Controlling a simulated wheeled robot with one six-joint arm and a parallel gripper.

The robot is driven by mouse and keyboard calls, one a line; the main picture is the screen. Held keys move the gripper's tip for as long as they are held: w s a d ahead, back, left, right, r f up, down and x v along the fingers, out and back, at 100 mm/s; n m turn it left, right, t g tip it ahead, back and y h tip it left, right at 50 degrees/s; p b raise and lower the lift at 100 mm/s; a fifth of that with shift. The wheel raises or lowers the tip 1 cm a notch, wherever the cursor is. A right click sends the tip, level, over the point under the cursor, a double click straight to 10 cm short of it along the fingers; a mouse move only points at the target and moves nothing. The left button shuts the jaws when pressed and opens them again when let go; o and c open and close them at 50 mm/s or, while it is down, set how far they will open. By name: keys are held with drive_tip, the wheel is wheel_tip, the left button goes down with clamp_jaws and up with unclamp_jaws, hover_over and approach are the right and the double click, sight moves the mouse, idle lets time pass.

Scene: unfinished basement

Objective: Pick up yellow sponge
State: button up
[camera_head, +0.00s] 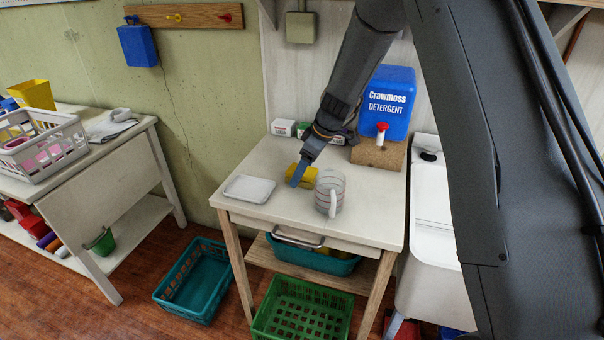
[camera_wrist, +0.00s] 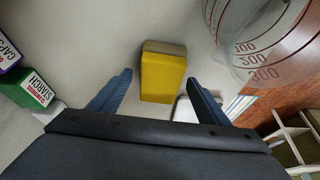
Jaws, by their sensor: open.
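The yellow sponge (camera_head: 311,174) lies on the small white table, left of and behind the clear measuring jug (camera_head: 329,190). In the wrist view the sponge (camera_wrist: 163,75) shows a yellow face with a grey-brown layer along one end. My gripper (camera_head: 297,178) is low over the table beside the sponge, and its blue finger hides part of it. In the wrist view my gripper (camera_wrist: 165,92) is open, with one finger on either side of the sponge's lower end and gaps between. Whether the fingertips reach down to the sponge's level I cannot tell.
The measuring jug (camera_wrist: 265,40) stands close to the right finger. A white tray (camera_head: 249,188) lies at the table's front left. A blue detergent container (camera_head: 388,100) stands on a brown block at the back. Small boxes (camera_head: 284,127) stand at the back left. The table's front right is clear.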

drive_tip(key=shift+w+a+f, duration=0.1)
drive_tip(key=shift+a+f, duration=0.05)
drive_tip(key=shift+f, duration=0.25)
drive_tip(key=c, duration=1.1)
wheel_tip(320, 180, up, 10)
drive_tip(key=b, duration=0.2)
drive_tip(key=shift+b, duration=0.4)
drive_tip(key=shift+c, duration=0.2)
